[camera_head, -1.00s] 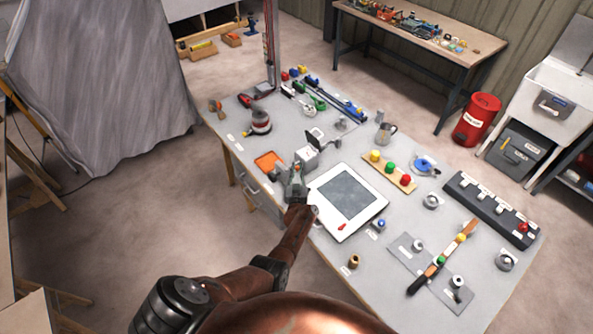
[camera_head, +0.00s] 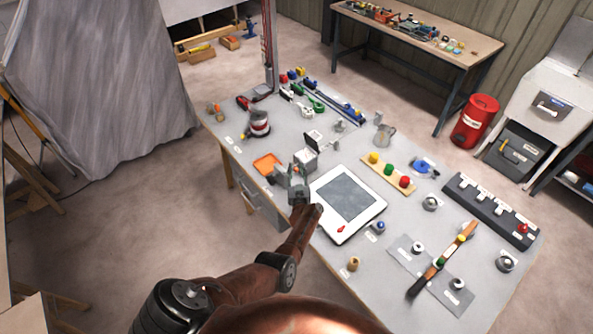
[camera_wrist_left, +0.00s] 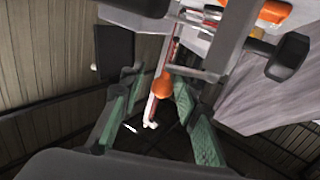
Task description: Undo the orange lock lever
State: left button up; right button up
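The orange lock lever shows in the left wrist view as a round orange knob (camera_wrist_left: 163,86) on a thin rod. My left gripper (camera_wrist_left: 158,90) is open, with green-padded fingers on either side of the knob. I see a gap left of the knob; whether the right finger touches it I cannot tell. In the head view my left gripper (camera_head: 291,178) is at the front edge of the bench, beside a small pale box-shaped fixture (camera_head: 306,160). The gripper hides the lever there. My right gripper is in neither view.
A white-framed panel (camera_head: 374,208) lies just right of the gripper. An orange tray (camera_head: 267,162) lies to its left. Several fittings crowd the right part of the bench (camera_head: 330,248).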

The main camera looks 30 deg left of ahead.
pick_arm(q)
jog(key=shift+o, duration=0.3)
jog(key=shift+s, duration=0.1)
jog(key=shift+d+r, duration=0.1)
jog(key=shift+r, duration=0.65)
notch_tip(320, 180, up, 8)
jog(key=shift+r, duration=0.2)
jog(key=shift+a, duration=0.25)
